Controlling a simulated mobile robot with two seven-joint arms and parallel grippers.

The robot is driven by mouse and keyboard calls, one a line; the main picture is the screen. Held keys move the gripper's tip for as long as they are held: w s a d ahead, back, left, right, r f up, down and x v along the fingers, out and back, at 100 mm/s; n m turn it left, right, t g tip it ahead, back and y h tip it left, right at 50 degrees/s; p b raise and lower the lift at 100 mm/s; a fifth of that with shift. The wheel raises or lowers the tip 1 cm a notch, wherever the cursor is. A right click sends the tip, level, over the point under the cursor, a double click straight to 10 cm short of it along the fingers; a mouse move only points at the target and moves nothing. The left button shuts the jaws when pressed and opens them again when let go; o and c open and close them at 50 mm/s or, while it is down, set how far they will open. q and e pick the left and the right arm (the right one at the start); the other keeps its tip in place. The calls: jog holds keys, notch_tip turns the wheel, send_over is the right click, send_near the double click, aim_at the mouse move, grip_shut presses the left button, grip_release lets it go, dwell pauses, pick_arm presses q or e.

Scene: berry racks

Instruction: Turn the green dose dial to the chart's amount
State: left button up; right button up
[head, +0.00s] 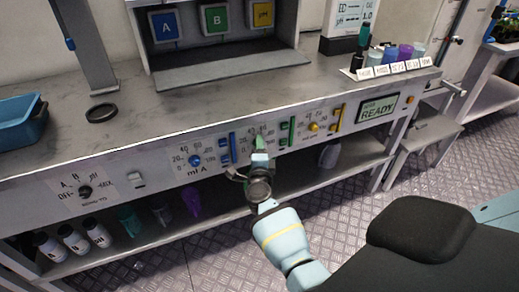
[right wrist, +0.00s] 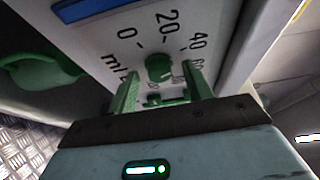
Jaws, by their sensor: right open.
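The green dose dial (right wrist: 159,67) shows in the right wrist view on a white plate marked 0, 20, 40 and more, with "ml" beside it. Where its pointer stands is too small to tell. My right gripper (right wrist: 161,73) is open, with one green finger on each side of the dial; I cannot tell whether they touch it. In the head view my right gripper (head: 260,146) is at the panel front and hides most of the dial. The chart (head: 350,14) is at the top right, cut by the frame, with its text mostly unreadable. My left gripper is out of view.
The blue dial (head: 195,160) is left of my gripper; the yellow dial (head: 313,126) is right. A green slider (head: 291,131) is close on the right. A screen (head: 378,107) reads READY. Bottles (head: 97,232) stand on the shelf below. A blue basket (head: 22,121) sits at the left.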

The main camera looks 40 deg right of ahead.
jog(key=p+v, duration=0.2)
jog(key=v, duration=0.5)
jog(key=shift+s+a+p, duration=0.2)
jog(key=shift+s+p, duration=0.1)
jog(key=shift+p, duration=0.05)
